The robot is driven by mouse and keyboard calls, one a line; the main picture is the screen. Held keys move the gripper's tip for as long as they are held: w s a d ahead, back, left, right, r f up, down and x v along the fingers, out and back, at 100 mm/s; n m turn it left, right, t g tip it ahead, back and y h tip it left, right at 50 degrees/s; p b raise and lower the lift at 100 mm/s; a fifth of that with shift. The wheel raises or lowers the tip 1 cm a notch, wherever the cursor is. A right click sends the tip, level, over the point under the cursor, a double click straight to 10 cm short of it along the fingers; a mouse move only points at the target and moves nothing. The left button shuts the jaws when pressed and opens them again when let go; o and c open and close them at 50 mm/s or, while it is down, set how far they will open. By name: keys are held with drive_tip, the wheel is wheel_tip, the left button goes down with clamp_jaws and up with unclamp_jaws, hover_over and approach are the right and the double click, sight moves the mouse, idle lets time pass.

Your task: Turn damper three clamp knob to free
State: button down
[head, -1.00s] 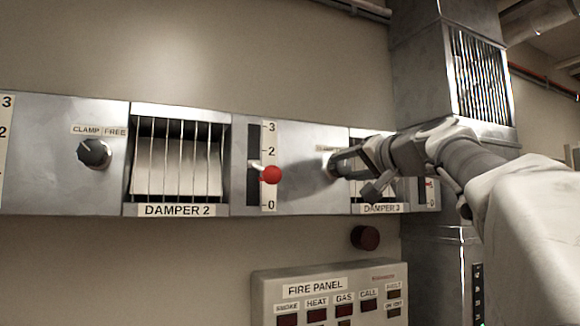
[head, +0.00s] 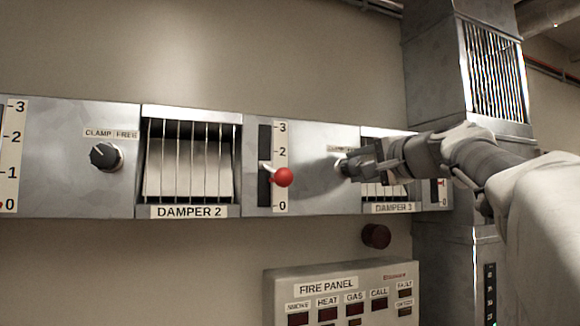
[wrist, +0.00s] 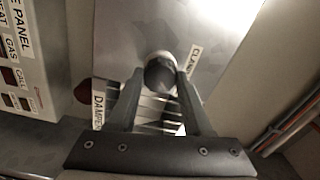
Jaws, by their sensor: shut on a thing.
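The damper three clamp knob (wrist: 160,74) is a round dark knob with a pale face edge on the grey panel, seen between my fingertips in the wrist view. My gripper (head: 350,166) reaches it from the right in the head view and is shut on it. In the wrist view my two fingers (wrist: 158,88) lie on either side of the knob. The clamp label (wrist: 192,62) is partly visible beside it; the free end of the label and the knob's pointer are hidden or too small to read. The DAMPER 3 grille (head: 385,191) is partly behind my gripper.
The damper 2 knob (head: 104,156), the DAMPER 2 grille (head: 188,165) and a red-tipped lever (head: 283,177) on a 0–3 scale are to the left. A fire panel (head: 335,283) and a dark red round button (head: 376,236) are below. A metal duct (head: 432,70) stands at right.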

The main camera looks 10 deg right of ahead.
idle(0.3)
drive_tip(key=shift+c, duration=1.7)
unclamp_jaws()
drive_tip(key=shift+s, duration=0.1)
